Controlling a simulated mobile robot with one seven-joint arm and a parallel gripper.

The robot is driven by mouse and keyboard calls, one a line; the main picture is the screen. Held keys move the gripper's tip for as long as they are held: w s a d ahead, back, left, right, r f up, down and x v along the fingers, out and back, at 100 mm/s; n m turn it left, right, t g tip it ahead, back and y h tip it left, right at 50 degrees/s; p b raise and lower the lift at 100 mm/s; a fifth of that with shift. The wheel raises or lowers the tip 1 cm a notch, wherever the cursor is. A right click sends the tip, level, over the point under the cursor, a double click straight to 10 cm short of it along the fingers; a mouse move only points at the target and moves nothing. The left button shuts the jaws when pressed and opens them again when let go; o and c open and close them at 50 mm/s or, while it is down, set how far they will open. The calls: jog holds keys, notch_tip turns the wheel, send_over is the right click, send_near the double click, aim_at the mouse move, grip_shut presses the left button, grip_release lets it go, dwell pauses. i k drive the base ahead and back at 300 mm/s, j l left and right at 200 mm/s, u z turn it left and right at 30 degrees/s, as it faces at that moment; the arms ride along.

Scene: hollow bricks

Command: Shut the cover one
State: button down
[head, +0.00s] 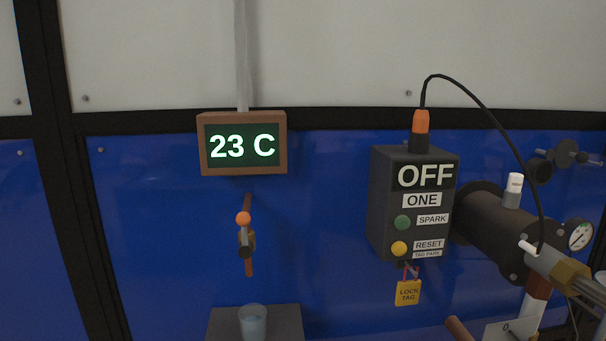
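A dark control box (412,205) on the blue wall right of centre reads OFF and carries a label ONE (422,200). It has a green button (402,223) marked SPARK and a yellow button (399,249) marked RESET. A dark cylinder (490,230) lies to its right, with a dark round disc on a knobbed stem (566,153) above and behind it. I cannot tell which part is cover one, or whether it is open or shut. My gripper is not recognisable in the head view.
A yellow lock tag (408,293) hangs under the box. A black cable (500,100) arcs over the cylinder to metal fittings. A gauge (579,235) is at the right. A 23 C display (243,146), an orange-knobbed tap (246,240) and a cup (252,322) are at left.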

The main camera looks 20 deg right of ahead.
aim_at(566, 153)
jog(key=z, duration=1.75)
jog(key=i+l+z, duration=0.45)
jog(key=l, duration=0.25)
jog(key=i+j, duration=0.45)
